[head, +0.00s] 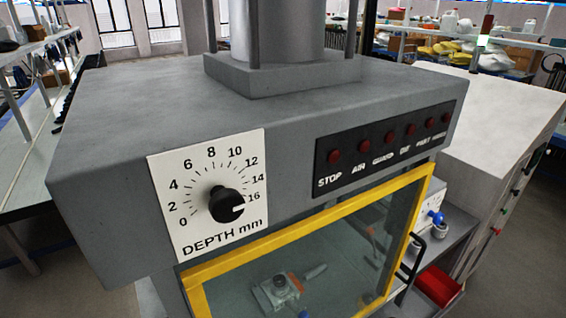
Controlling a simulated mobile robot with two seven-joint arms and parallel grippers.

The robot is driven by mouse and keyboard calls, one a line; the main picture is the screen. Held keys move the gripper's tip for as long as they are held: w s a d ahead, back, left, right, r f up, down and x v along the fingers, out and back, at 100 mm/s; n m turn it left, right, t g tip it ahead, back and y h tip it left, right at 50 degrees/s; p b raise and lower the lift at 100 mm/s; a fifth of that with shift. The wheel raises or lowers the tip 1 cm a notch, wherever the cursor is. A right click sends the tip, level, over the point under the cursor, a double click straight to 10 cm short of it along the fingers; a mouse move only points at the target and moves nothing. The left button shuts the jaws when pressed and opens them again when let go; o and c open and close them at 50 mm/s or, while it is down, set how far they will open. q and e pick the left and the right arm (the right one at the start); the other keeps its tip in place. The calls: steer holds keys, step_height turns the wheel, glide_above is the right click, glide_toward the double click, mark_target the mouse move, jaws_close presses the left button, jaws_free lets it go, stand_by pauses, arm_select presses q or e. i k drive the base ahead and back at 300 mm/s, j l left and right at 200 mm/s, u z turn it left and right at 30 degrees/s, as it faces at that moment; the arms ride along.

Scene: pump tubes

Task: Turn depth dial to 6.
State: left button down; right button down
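The depth dial (226,204) is a round black knob on a white plate (176,217) labelled "DEPTH mm", on the left of the grey machine's front. The plate's scale runs from 0 at lower left, over 8 near the top, to 16 at right. The knob's white mark (238,209) points right and slightly down, near or just past the 16 end. The number 6 stands at the upper left of the scale. Neither of my grippers shows in the head view.
A black panel (385,150) with several red buttons is right of the dial. Below is a yellow-framed clear guard (310,235) with a black handle (412,258). A white cabinet (500,130) stands at right, a long bench (35,150) at left. Nothing blocks the dial's front.

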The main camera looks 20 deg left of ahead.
mark_target(225, 206)
steer(key=k+l+u, duration=0.1)
steer(key=u, duration=0.3)
steer(key=k+l+u, duration=0.1)
steer(key=u, duration=0.25)
steer(key=k+l+u, duration=0.15)
steer(key=u, duration=0.25)
steer(key=k+l+u, duration=0.1)
steer(key=u, duration=0.3)
